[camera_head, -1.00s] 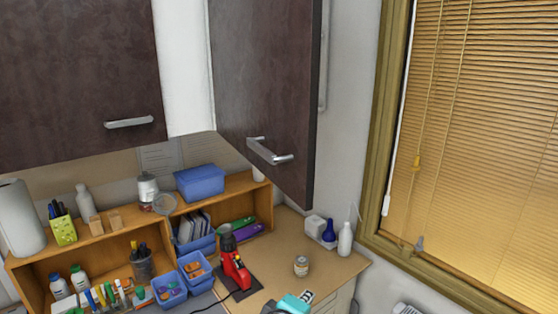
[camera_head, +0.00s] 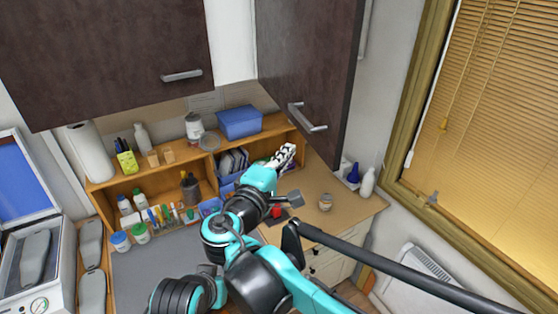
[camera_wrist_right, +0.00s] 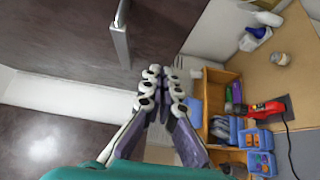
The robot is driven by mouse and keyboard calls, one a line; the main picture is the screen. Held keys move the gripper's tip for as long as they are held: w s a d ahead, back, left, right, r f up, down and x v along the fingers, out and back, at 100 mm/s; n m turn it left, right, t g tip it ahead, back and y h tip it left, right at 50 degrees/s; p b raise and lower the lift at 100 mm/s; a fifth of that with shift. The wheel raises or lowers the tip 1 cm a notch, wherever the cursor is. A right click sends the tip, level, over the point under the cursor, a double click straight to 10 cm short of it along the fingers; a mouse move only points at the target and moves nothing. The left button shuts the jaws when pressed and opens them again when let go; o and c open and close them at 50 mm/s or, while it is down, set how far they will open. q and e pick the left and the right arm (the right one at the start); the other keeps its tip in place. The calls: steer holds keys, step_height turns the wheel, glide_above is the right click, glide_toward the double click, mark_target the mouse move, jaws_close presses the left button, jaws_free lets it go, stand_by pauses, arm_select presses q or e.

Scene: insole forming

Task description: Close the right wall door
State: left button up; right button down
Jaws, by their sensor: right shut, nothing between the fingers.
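The right wall door (camera_head: 305,75) is a dark brown cabinet door standing open at an angle. Its silver bar handle (camera_head: 307,117) is on the lower part of its face. In the right wrist view the door (camera_wrist_right: 75,25) fills the upper left and the handle (camera_wrist_right: 120,35) shows at the top. My right gripper (camera_head: 287,152) is below and left of the handle, apart from it. It is shut and empty, and its fingers (camera_wrist_right: 165,85) show at the centre of the right wrist view. My left gripper is not in view.
A closed dark wall door (camera_head: 110,60) hangs at the left. Below is a wooden shelf (camera_head: 190,158) with a blue box (camera_head: 240,122), bottles and pens. A white bottle (camera_head: 367,182) and a jar (camera_head: 325,202) stand on the desk. A window with blinds (camera_head: 500,120) is at the right.

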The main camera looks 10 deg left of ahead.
mark_target(313, 136)
steer(key=w+d+p, duration=0.1)
steer(key=w+d, duration=0.2)
steer(key=w, duration=0.1)
steer(key=shift+d, duration=0.8)
steer(key=shift+w+a, duration=0.1)
